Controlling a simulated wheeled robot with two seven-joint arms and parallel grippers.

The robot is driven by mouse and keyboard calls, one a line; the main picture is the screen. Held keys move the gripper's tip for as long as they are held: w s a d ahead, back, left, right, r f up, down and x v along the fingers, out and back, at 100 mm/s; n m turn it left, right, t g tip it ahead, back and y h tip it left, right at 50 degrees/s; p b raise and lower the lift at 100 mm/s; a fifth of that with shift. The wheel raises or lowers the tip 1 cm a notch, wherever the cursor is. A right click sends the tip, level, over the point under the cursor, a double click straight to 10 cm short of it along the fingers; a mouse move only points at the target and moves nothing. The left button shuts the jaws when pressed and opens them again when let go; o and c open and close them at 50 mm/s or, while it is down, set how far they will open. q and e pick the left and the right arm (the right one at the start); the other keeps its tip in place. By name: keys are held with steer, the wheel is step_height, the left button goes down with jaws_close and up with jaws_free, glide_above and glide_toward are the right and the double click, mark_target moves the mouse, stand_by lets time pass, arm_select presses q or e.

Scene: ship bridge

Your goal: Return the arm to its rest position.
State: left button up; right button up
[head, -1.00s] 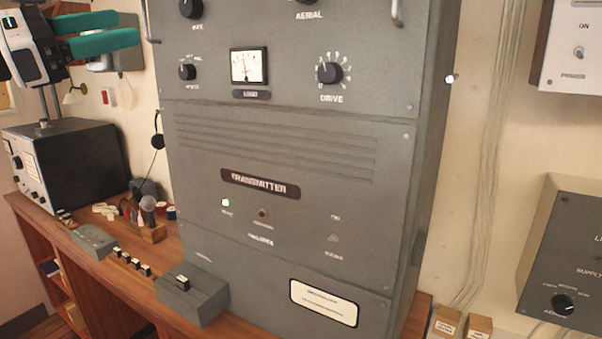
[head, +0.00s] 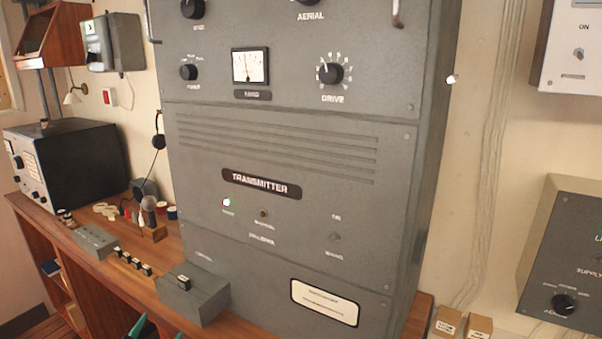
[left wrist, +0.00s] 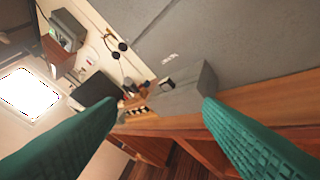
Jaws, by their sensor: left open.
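My left gripper (head: 158,332) shows only as teal fingertips at the bottom edge of the head view, in front of the desk. In the left wrist view its two teal fingers (left wrist: 160,112) are spread wide apart with nothing between them. The rest of my left arm is out of the head view. My right gripper is in neither view.
A tall grey transmitter cabinet (head: 285,150) fills the middle. The grey key box (head: 193,296) stands on the wooden desk (head: 110,290) before it. A black radio (head: 75,160) and a microphone (head: 149,206) stand further left. Wall boxes hang at the right.

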arm_select(q)
steer(key=s+d+f+n+g+h, duration=0.25)
steer(key=s+f+g, duration=0.35)
steer(key=s+f, duration=0.5)
steer(key=s+d+f+n+g+h, duration=0.1)
steer(key=s+d+f+n+g, duration=0.15)
steer(key=s+f+g, duration=0.8)
steer(key=s+f+m+t+b, duration=0.1)
steer(key=s+f+t+b, duration=0.2)
steer(key=f, duration=2.2)
steer(key=s+a+f+g, duration=0.1)
steer(key=s+a+f, duration=0.2)
steer(key=s+f, duration=1.4)
steer(key=shift+s+f+y, duration=0.35)
steer(key=shift+f, duration=0.1)
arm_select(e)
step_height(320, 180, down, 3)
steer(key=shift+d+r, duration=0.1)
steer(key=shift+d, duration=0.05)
